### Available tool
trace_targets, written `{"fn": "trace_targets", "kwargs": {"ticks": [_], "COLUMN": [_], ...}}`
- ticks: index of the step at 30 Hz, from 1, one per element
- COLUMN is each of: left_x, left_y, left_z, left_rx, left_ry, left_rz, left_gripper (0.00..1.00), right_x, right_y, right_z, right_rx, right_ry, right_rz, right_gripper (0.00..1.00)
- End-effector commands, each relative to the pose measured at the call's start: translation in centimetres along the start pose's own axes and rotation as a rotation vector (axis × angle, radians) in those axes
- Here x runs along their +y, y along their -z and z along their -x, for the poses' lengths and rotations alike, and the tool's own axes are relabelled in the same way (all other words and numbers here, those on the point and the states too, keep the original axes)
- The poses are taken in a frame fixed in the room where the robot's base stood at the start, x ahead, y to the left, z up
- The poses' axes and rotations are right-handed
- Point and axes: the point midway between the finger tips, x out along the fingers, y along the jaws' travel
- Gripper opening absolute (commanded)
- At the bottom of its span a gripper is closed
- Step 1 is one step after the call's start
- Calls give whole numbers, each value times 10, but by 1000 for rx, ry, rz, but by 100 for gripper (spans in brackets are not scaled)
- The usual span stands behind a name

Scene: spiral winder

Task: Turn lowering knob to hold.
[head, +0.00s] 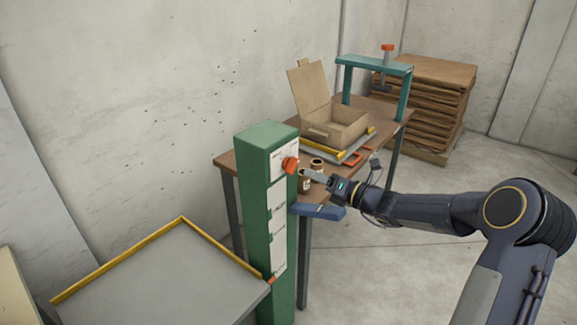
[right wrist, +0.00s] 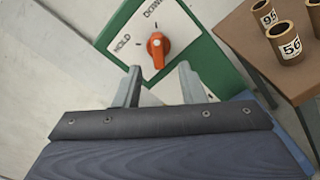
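The orange lowering knob (head: 290,165) sits on a white plate near the top of the green post (head: 267,145). In the right wrist view the knob (right wrist: 158,50) has "HOLD" printed to its left and "DOWN" above it. Its handle stands roughly upright in that picture; I cannot tell exactly which mark it points to. My right gripper (head: 306,174) is close in front of the knob. In the right wrist view its two fingers (right wrist: 161,84) are spread and empty, with the knob just beyond the gap between them. My left gripper is out of view.
A wooden table (head: 228,163) behind the post holds numbered brown tubes (right wrist: 290,48), an open cardboard box (head: 335,128) and a teal frame (head: 375,66). A grey tray with a yellow rim (head: 165,285) stands left of the post. Stacked brown boards (head: 430,95) stand at the back.

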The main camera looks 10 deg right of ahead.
Motion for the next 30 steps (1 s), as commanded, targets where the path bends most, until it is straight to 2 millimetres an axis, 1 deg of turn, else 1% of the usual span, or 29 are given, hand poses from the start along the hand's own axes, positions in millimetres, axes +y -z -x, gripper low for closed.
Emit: {"fn": "trace_targets", "kwargs": {"ticks": [1,6,9,12,16,23,26,30], "left_x": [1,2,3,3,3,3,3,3], "left_y": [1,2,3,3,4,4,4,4], "left_z": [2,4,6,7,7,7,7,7], "left_rx": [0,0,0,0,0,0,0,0], "left_ry": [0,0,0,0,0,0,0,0], "left_rz": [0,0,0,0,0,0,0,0], "left_gripper": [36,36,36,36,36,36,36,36], "right_x": [2,3,3,3,2,2,2,2], "right_y": [0,1,1,1,1,1,1,1], "right_z": [-8,-37,-51,-62,-68,-69,-69,-69], "right_rx": [3,4,5,5,5,5,5,5], "right_ry": [-4,-5,-4,-4,-2,-2,-2,-2], "right_rz": [1,3,5,6,7,7,7,7], "right_gripper": [36,36,36,36,36,36,26,8]}}
